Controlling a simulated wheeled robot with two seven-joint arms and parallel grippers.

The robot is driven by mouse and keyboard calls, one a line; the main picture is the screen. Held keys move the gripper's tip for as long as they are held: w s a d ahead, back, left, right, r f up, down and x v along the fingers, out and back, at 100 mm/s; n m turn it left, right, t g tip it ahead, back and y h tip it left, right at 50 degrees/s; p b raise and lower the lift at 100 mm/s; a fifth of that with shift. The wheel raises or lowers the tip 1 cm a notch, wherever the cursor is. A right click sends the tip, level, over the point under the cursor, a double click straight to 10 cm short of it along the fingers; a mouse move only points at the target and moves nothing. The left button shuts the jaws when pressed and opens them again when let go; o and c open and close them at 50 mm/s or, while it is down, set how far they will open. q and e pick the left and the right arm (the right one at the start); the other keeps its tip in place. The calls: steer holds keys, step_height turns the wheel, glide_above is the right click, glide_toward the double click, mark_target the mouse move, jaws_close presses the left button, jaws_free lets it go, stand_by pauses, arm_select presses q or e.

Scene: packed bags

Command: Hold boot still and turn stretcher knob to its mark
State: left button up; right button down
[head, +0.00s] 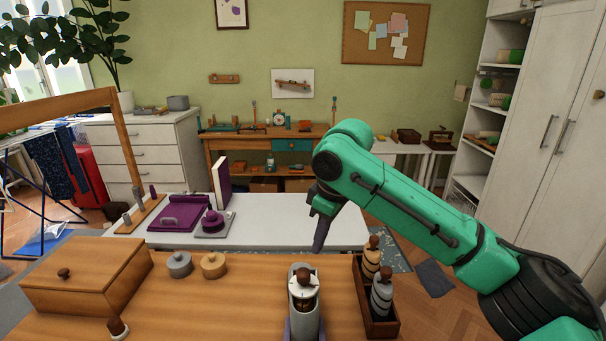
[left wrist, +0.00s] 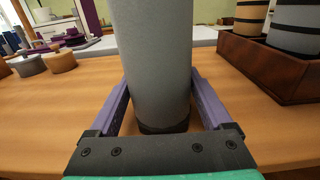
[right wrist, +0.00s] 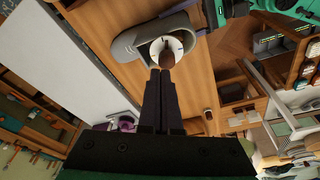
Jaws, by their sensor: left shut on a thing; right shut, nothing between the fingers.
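The grey boot (head: 304,318) stands upright at the front edge of the wooden table. A white dial with dark marks (right wrist: 181,44) sits on its top, and the brown stretcher knob (head: 304,277) rises from the dial. The knob also shows in the right wrist view (right wrist: 167,59), just beyond the fingertips. My left gripper (left wrist: 160,92) is shut around the boot's shaft, one purple finger on each side. My right gripper (head: 319,250) is shut and empty, pointing down beyond and above the knob, apart from it in the head view. The knob's setting is too small to read.
A dark brown tray (head: 384,328) with striped, knobbed cylinders stands close to the boot's right. A wooden box (head: 86,278) and two round lidded pieces, grey (head: 179,264) and tan (head: 213,265), lie left. A white table (head: 285,215) stands behind. Bare wood lies left of the boot.

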mark_target(307, 283)
steer(key=f, duration=0.7)
steer(key=shift+d, duration=0.2)
steer(key=shift+a, duration=0.65)
stand_by(0.5)
steer(key=shift+s, duration=0.1)
steer(key=shift+s+a, duration=0.1)
steer(key=shift+s, duration=0.15)
steer(key=shift+s+a, duration=0.25)
steer(key=shift+s, duration=0.05)
stand_by(0.6)
